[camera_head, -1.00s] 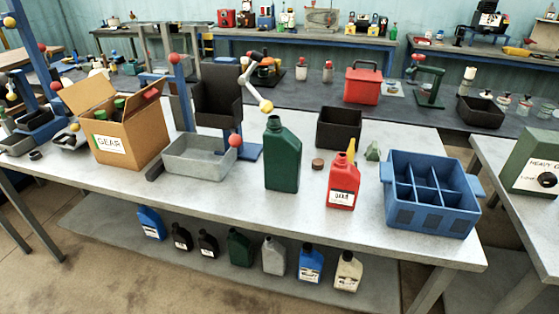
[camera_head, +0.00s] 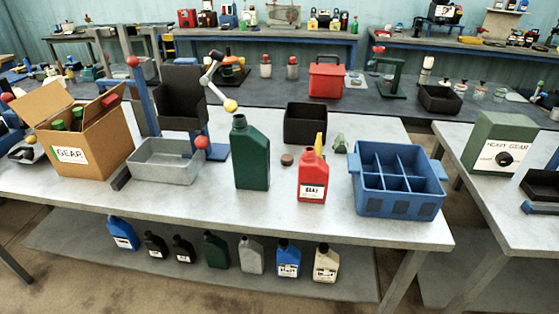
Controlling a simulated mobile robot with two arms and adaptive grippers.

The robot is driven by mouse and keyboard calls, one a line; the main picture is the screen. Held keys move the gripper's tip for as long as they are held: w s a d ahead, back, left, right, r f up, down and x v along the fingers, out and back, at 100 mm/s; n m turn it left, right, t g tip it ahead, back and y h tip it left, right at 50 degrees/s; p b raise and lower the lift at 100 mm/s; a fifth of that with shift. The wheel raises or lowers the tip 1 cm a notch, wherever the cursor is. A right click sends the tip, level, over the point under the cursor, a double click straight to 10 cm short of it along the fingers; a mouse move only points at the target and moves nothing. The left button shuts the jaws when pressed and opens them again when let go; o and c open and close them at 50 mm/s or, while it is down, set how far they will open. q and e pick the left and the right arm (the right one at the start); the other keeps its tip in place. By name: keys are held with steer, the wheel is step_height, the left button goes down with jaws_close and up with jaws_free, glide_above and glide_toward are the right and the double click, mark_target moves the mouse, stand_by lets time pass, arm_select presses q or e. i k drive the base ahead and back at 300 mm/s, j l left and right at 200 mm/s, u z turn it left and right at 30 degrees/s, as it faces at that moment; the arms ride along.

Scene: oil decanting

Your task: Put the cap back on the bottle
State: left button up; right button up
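A tall green bottle (camera_head: 252,160) stands upright on the grey workbench (camera_head: 300,222), and no cap shows on its dark neck. A red bottle (camera_head: 312,178) with a white label stands upright to its right, also with no cap visible on its neck. A small brown round cap (camera_head: 287,159) lies on the bench between them, slightly farther back. It touches neither bottle. Neither of my grippers is in view.
A black bin (camera_head: 305,124) stands behind the bottles. A blue divided crate (camera_head: 398,180) is at right, a grey tray (camera_head: 166,162) and a cardboard box (camera_head: 85,140) at left. Several bottles stand on the lower shelf (camera_head: 200,275). The bench's front strip is clear.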

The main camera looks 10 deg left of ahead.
mark_target(250, 149)
steer(key=i+l, duration=0.15)
steer(key=l, duration=0.2)
steer(key=i+l+u, duration=0.15)
steer(key=l, duration=0.2)
steer(key=i+l, duration=0.2)
steer(key=l, duration=0.2)
steer(key=i+l+u, duration=0.1)
steer(key=l, duration=0.3)
steer(key=i, duration=0.05)
